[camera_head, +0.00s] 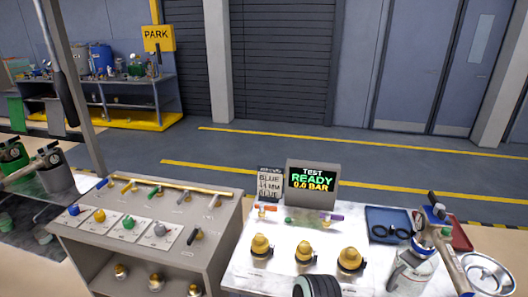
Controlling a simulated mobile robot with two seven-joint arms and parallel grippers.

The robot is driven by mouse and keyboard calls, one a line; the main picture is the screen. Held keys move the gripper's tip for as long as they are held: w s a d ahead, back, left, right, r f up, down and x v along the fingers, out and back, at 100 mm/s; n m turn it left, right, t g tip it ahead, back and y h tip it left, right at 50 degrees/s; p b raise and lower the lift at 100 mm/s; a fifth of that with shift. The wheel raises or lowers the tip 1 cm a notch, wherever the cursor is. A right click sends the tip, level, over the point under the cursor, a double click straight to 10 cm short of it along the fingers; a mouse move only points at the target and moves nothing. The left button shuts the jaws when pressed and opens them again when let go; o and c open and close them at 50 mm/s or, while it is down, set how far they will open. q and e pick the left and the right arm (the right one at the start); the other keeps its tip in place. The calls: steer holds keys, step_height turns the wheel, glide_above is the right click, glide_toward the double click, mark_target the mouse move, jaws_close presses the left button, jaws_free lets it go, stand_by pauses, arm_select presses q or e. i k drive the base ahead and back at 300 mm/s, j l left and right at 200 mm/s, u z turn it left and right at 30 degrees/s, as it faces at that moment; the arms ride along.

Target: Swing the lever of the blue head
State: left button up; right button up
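A small blue piece (74,210) sits on a white card at the left end of a row of coloured pieces on the grey cabinet. Behind it, a blue-ended handle (103,183) is at the left end of a brass rail. I cannot tell which of these belongs to the blue head or its lever. My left gripper (50,154) is at the far left, apart from the cabinet. My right gripper (436,207) is at the right, above a metal can, with some blue near its tip. Whether either gripper is open or holds something is too small to tell.
The test display (312,180) reads READY, 0.0 BAR, beside a note card (270,183). Several brass fittings (262,247) stand on the white bench. A blue tray (375,219) holds black rings. A metal can (411,268) and a black ribbed cylinder (316,287) are in front.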

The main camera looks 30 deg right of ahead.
mark_target(438, 210)
steer(key=z, duration=2.4)
steer(key=i+l, duration=0.1)
steer(key=i+l+u, duration=0.1)
steer(key=l, duration=0.2)
